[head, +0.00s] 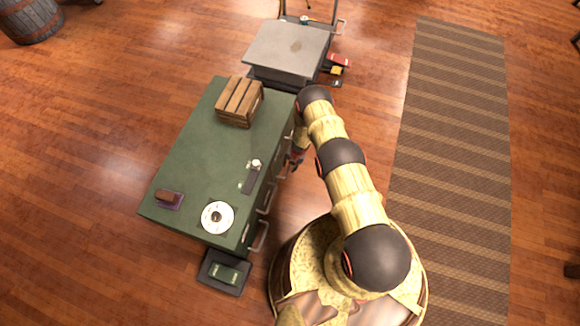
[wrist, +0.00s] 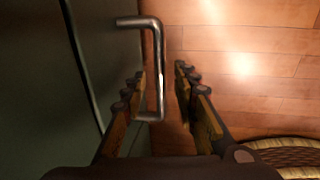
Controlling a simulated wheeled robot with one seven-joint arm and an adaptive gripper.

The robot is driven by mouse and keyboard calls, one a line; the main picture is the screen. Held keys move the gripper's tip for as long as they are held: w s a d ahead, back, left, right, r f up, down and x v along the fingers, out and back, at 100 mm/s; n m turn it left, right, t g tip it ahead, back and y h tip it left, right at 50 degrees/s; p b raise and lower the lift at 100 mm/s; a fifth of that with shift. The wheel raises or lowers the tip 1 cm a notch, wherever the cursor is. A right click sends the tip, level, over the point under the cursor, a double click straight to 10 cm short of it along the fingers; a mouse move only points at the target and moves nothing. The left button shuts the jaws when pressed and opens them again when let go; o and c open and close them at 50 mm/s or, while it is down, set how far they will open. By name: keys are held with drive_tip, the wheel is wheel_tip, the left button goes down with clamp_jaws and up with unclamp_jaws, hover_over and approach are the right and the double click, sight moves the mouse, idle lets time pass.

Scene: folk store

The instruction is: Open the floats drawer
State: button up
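A green cabinet (head: 205,145) stands left of my arm, with several metal drawer handles along its right side. No label reading floats can be made out, so I cannot tell which drawer is the floats drawer. In the wrist view, one metal handle (wrist: 160,100) stands out from a green drawer front (wrist: 100,50) that looks shut. My gripper (wrist: 160,74) is open. Its left finger is between the bar and the drawer front, and its right finger is beyond the bar, both apart from it. In the head view my gripper (head: 296,157) is beside the cabinet, partly hidden.
On the cabinet top are a wooden crate (head: 239,101), a white round disc (head: 217,217) and a small brown block (head: 170,197). A grey-topped cart (head: 290,47) stands behind. A striped rug (head: 450,150) lies to the right. Open wooden floor is around.

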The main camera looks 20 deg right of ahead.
drive_tip(key=shift+c, duration=1.3)
drive_tip(key=c, duration=0.4)
clamp_jaws()
